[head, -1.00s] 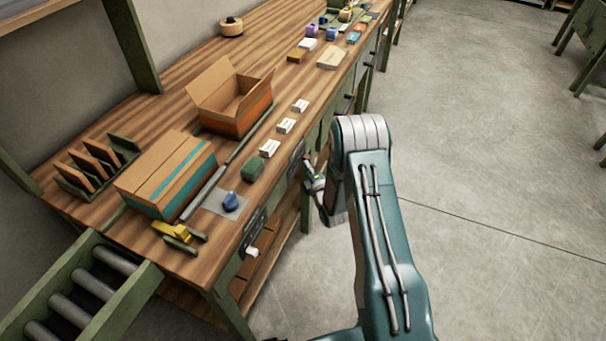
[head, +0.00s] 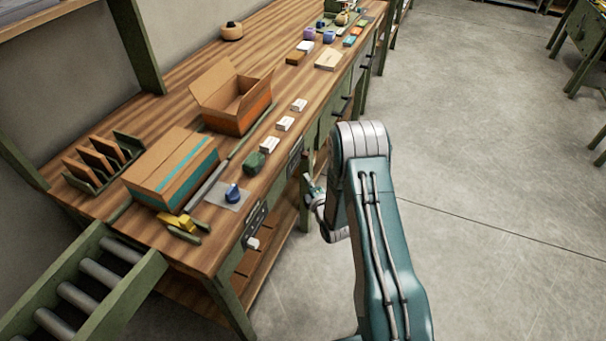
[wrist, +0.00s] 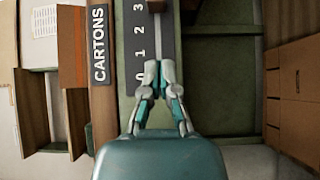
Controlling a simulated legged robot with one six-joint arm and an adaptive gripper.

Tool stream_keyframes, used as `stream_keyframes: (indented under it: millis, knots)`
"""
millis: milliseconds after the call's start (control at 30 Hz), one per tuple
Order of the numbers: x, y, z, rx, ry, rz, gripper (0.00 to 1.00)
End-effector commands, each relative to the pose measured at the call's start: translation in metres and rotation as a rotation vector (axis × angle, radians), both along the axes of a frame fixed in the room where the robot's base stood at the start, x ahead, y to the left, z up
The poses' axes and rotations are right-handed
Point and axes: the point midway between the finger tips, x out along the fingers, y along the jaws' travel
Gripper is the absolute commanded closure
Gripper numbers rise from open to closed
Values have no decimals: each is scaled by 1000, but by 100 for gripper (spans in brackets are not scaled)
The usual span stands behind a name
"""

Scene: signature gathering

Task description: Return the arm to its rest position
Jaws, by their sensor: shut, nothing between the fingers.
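My gripper (wrist: 158,80) shows in the wrist view with its two fingertips together, shut and empty. It is in front of a dark strip marked with numbers (wrist: 140,45), beside a label reading CARTONS (wrist: 99,45). In the head view my arm bends down at the bench's front edge, and my gripper (head: 311,188) shows partly to the left of the arm, beside the bench front. The rest of the wrist is partly hidden behind my arm.
The wooden workbench (head: 185,85) holds an open carton (head: 235,118), a closed carton with a teal stripe (head: 172,178), a blue item (head: 233,194) and several small boxes. A roller conveyor (head: 85,290) stands at the lower left.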

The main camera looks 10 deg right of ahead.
Motion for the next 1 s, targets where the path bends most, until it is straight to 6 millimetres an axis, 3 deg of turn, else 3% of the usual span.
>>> stream_keyframes:
  millis: [300,667,767,1000]
  knots:
    - [-49,-6,0,-1,2,0,100]
    - [-56,-8,1,1,2,0,100]
    - [-50,-7,12,17,23,-2,100]
    - [-28,-9,73,144,179,-44,100]
